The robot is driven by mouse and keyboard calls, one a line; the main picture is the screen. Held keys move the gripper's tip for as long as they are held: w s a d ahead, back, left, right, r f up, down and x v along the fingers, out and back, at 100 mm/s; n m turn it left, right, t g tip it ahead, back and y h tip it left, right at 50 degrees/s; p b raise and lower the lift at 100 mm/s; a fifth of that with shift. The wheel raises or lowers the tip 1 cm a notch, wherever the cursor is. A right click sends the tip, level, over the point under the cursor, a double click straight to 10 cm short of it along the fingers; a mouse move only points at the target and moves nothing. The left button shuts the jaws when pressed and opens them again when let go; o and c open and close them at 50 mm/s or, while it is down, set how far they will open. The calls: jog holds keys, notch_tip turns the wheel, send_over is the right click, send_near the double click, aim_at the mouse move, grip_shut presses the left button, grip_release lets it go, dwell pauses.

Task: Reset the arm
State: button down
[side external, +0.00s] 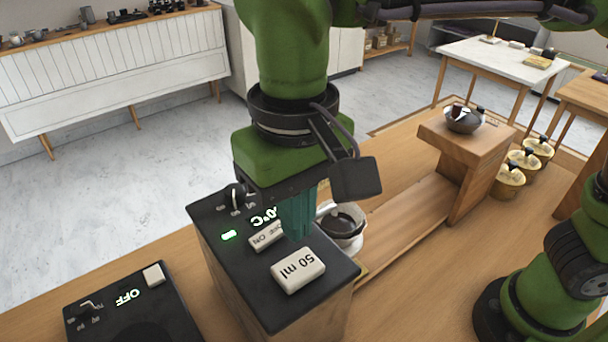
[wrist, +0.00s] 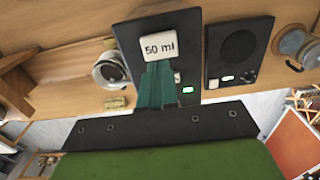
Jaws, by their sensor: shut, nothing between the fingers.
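My gripper (side external: 299,212) is shut and empty, its teal fingers pointing down over the black-topped control box (side external: 318,318). In the wrist view the closed fingertips (wrist: 157,68) lie just below the white 50 ml button (wrist: 158,46) in the picture. In the side view the 50 ml button (side external: 298,277) is in front of the fingers, and a white OFF/ON switch (side external: 266,236) is beside them. A green light (side external: 229,235) and a partly hidden temperature display glow on the box. I cannot tell whether the fingertips touch the top.
A glass vessel with dark contents in a white holder (side external: 342,226) stands right behind the box. A second black panel reading OFF (side external: 131,297) lies left. A wooden stand (side external: 468,150) carries a dark pot (side external: 464,119). Several yellow canisters (side external: 523,160) stand at the right.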

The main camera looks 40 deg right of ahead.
jog(key=shift+r, duration=0.35)
jog(key=shift+w+a, duration=0.15)
jog(key=shift+w, duration=0.05)
jog(key=shift+w+d+f+n+y, duration=0.15)
jog(key=shift+d+f+n, duration=0.15)
jog(key=shift+f+n, duration=0.2)
jog(key=shift+d+f+n+y, duration=0.15)
jog(key=shift+d+f+n, duration=0.2)
jog(key=shift+f, duration=0.25)
jog(key=d+f+m+t, duration=0.1)
jog(key=d+m+t, duration=0.1)
jog(key=d, duration=1.2)
jog(key=d+f+m+t+y, duration=0.1)
jog(key=d+m+t, duration=0.2)
jog(key=d, duration=1)
jog(key=shift+d+f+m+t, duration=0.35)
jog(key=shift+d+f+t, duration=0.05)
jog(key=shift+t, duration=0.7)
